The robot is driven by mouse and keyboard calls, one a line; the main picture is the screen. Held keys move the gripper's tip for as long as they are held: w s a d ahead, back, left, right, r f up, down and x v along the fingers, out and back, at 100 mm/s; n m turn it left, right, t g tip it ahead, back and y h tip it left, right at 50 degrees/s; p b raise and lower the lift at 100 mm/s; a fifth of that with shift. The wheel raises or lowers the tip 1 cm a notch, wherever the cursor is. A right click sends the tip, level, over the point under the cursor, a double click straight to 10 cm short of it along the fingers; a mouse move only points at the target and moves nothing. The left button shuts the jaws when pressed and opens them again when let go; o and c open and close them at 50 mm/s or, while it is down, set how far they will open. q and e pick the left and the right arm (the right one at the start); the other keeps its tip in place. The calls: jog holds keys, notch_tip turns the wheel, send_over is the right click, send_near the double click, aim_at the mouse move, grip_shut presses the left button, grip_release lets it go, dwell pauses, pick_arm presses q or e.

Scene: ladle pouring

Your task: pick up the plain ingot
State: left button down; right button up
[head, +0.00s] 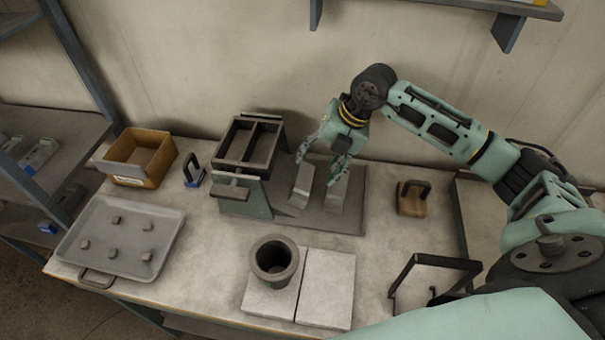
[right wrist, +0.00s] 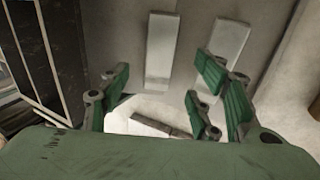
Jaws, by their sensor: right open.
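Two pale grey ingots lie side by side on a dark grey plate (head: 350,222): the left ingot (head: 302,187) and the right ingot (head: 334,198). The right wrist view also shows the left bar (right wrist: 162,50) and the right bar (right wrist: 229,52). I see no clear mark on either, so I cannot tell which is plain. My right gripper (head: 325,165) is open above the ingots, fingers pointing down. In the right wrist view its green-padded fingers (right wrist: 160,100) stand apart, with a pale, partly hidden object (right wrist: 145,116) between them; I cannot tell what it is. My left gripper is not in view.
A dark two-cavity mould (head: 246,143) stands left of the plate. A wooden block with a handle (head: 411,199) is right of it. A crucible (head: 274,260) stands on pale slabs (head: 328,288) in front. A tray (head: 95,215) and cardboard box (head: 143,160) are left.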

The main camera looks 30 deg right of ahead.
aim_at(304, 180)
jog(key=p+x, duration=0.2)
jog(key=x, duration=0.4)
jog(key=shift+w+a+f+p, duration=0.1)
jog(key=shift+f+p, duration=0.1)
jog(key=shift+p, duration=0.2)
jog(key=shift+w+a+f, duration=0.1)
jog(key=shift+f, duration=0.25)
jog(key=c, duration=0.8)
grip_shut()
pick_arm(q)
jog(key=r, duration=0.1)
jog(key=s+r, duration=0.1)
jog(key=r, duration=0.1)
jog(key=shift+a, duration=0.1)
